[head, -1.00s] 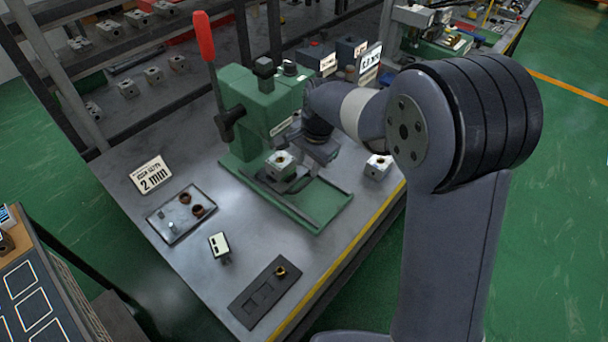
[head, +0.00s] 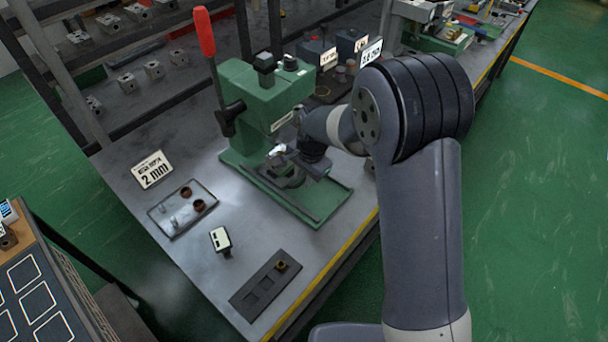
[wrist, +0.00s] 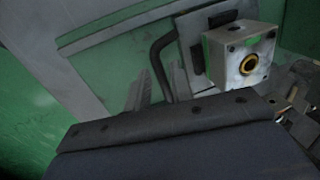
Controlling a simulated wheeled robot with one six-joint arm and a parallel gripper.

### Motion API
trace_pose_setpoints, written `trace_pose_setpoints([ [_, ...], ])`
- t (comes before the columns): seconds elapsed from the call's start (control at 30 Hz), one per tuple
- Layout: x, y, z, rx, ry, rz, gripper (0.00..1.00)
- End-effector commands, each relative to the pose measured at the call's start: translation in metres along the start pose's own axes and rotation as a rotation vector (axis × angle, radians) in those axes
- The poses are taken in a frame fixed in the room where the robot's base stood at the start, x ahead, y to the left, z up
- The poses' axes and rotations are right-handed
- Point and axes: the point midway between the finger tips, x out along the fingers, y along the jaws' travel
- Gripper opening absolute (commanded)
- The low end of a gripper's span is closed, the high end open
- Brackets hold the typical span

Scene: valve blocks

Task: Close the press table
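The green press (head: 265,100) with a red-knobbed lever stands on the metal bench, its green base and rails (head: 325,200) reaching toward the front. My gripper (head: 302,165) is low over the press table area, and my wrist hides much of it. In the wrist view, a grey metal block (wrist: 243,55) with a brass ring in its face sits at upper right, apart from the dark gripper body. A black bent handle (wrist: 158,58) stands left of the block.
A tray with small parts (head: 182,208), a "2 mm" sign (head: 152,170), a small labelled device (head: 221,240) and a dark slotted plate (head: 265,285) lie on the bench left and in front. Dark bins with signs (head: 318,62) stand behind. Shelves are at upper left.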

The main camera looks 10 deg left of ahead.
Motion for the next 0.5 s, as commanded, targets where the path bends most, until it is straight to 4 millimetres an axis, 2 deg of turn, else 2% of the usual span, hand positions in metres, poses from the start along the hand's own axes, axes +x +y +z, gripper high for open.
trace_pose_setpoints([
  [0.03,-0.0001,0.0000,-0.0001,0.000,0.000,0.000,0.18],
  [0.27,-0.0003,0.0000,-0.0001,0.000,0.000,0.000,0.00],
  [0.5,-0.0004,-0.0001,-0.0001,0.000,0.000,0.000,0.00],
])
